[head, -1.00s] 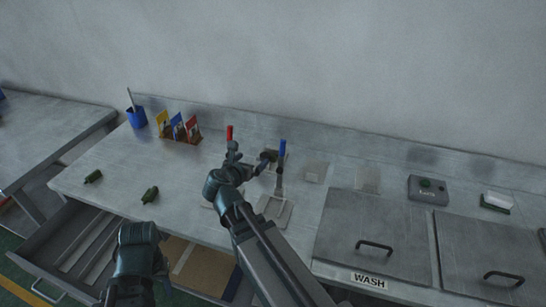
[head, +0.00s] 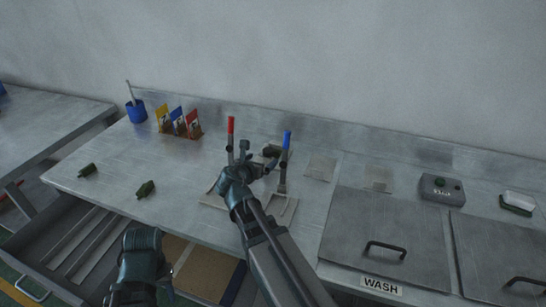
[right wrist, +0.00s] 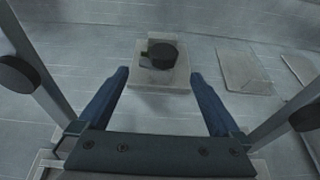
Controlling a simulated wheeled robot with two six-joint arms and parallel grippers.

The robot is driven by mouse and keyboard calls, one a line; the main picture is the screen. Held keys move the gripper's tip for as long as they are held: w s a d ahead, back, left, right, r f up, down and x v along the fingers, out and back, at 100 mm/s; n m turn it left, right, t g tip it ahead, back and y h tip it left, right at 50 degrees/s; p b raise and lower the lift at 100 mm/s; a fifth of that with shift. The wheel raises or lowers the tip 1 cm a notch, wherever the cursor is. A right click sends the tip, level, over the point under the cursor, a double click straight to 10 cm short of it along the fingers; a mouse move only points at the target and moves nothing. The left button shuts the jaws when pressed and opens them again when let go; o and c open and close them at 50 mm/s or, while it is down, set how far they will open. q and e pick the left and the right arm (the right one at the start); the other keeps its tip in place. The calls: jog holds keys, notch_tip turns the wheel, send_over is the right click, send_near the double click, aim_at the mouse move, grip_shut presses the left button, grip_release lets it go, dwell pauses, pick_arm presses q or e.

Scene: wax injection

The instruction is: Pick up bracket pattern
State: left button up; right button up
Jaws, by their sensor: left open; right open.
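A dark rounded piece (right wrist: 160,57) with a bit of green at its left edge sits on a square pale block (right wrist: 176,82) in the right wrist view. I cannot tell for sure that it is the bracket pattern. In the head view it shows as a dark shape (head: 272,151) beyond my right gripper (head: 246,154). My right gripper's blue fingers (right wrist: 160,88) are spread, empty, and short of the piece. My left gripper (head: 150,282) is low at the front, over the open drawer; its fingers are largely hidden.
Two small green pieces (head: 87,170) (head: 146,188) lie on the bench's left. Lidded tanks (head: 385,225) stand right; an open drawer (head: 60,245) is front left.

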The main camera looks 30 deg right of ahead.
aim_at(265, 156)
jog(key=shift+b+x, duration=0.55)
jog(key=shift+x, duration=1.65)
jog(key=b+x, duration=0.2)
jog(key=x, duration=0.3)
jog(key=shift+w, duration=0.25)
jog(key=shift+c, duration=0.6)
jog(key=c, duration=1)
jog(key=shift+r, duration=0.15)
notch_tip(265, 156, up, 10)
jog(key=p, duration=1)
